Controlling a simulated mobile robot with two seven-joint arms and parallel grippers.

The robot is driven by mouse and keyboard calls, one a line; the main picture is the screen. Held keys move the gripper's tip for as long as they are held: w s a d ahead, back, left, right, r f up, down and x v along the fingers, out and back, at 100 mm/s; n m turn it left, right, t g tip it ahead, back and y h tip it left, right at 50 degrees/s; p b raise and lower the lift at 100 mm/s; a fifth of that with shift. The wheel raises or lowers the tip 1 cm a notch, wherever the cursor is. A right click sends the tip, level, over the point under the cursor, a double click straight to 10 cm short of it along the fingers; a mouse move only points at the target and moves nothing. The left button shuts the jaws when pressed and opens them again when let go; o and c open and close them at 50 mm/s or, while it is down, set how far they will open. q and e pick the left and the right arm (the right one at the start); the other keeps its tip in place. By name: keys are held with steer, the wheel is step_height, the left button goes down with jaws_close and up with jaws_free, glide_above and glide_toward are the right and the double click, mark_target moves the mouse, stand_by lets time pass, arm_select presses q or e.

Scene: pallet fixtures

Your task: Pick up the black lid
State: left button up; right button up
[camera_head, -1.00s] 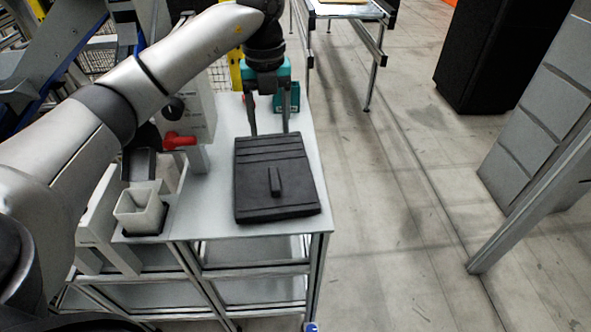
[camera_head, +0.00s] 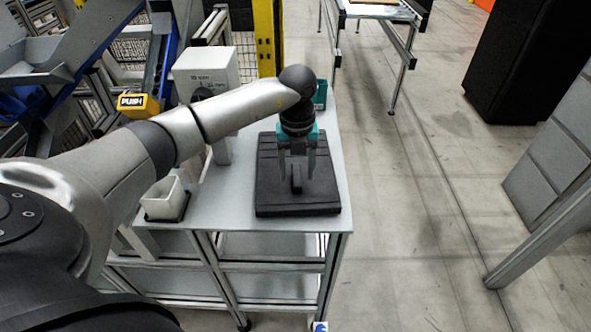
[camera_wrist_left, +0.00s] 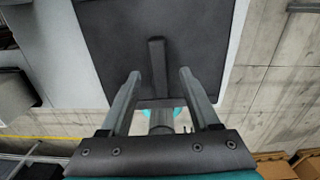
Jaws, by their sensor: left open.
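The black lid (camera_head: 272,196) lies flat on the grey table, a dark square panel with a raised bar handle (camera_head: 296,178) in its middle. It also fills the top of the left wrist view (camera_wrist_left: 204,30), where its handle (camera_wrist_left: 157,66) points up the picture. My left gripper (camera_head: 297,177) is open above the lid, its two fingers (camera_wrist_left: 160,74) on either side of the near end of the handle. I see a gap between each finger and the handle. How high the fingertips are above the lid is hard to tell. My right gripper is not in view.
The grey table (camera_head: 228,212) has a white square cup (camera_head: 163,200) on a dark base at its left. A white machine (camera_head: 207,72) and a yellow post (camera_head: 265,38) stand behind. Open floor (camera_head: 430,220) lies to the right.

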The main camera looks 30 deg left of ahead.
arm_select(q)
steer(key=shift+f, duration=0.5)
jaws_close()
steer(key=shift+w+r, duration=0.1)
steer(key=shift+r, duration=0.05)
stand_by(0.9)
